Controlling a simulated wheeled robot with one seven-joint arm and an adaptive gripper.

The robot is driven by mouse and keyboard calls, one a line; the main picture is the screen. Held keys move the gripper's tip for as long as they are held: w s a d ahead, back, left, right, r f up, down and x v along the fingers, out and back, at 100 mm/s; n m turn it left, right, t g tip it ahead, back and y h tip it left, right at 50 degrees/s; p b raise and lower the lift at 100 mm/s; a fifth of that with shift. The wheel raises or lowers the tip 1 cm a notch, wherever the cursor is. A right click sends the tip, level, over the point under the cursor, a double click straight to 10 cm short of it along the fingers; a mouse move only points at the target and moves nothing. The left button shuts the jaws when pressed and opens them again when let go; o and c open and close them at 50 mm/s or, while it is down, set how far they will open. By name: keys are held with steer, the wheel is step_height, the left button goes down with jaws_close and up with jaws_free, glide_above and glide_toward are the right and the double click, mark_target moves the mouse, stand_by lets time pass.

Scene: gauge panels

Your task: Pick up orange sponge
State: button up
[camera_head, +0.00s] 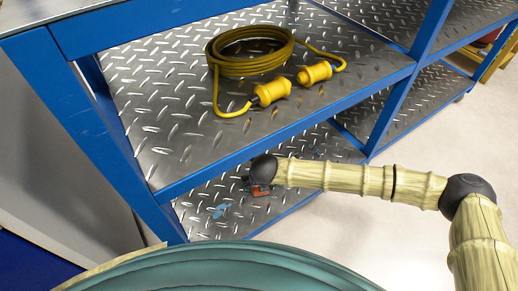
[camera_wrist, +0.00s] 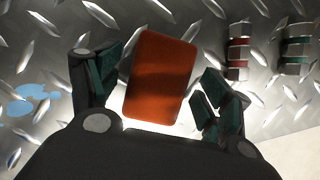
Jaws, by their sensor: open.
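The orange sponge (camera_wrist: 160,78) is a rounded block in the wrist view, close in front of my gripper (camera_wrist: 158,95). My gripper's two dark fingers are open, one on each side of the sponge. The sponge lies over the metal diamond-plate shelf, and a narrow bright gap shows on its right side. In the head view a small orange-red patch (camera_head: 260,190) shows on the lower shelf beside the end of my arm; most of my gripper is hidden there.
Red and green banded items (camera_wrist: 238,50) lie right of the sponge in the wrist view. A blue patch (camera_head: 221,210) is on the lower shelf (camera_head: 200,225). The upper shelf (camera_head: 180,130) overhangs it and holds a coiled yellow cable (camera_head: 250,65). A blue post (camera_head: 95,130) stands left.

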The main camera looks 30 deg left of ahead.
steer(key=shift+w+f, duration=0.1)
steer(key=shift+f, duration=0.05)
steer(key=c, duration=1)
steer(key=shift+r+p, duration=0.45)
steer(key=shift+r, duration=0.1)
step_height(320, 180, up, 3)
steer(key=shift+d+r+p, duration=0.1)
steer(key=shift+p, duration=1)
steer(key=s+d+p, duration=0.4)
steer(key=s+d, duration=0.5)
steer(key=d, duration=0.3)
steer(key=shift+s+d+r+p, duration=0.25)
steer(key=shift+d+r+p, duration=0.05)
steer(key=shift+r+p, duration=0.05)
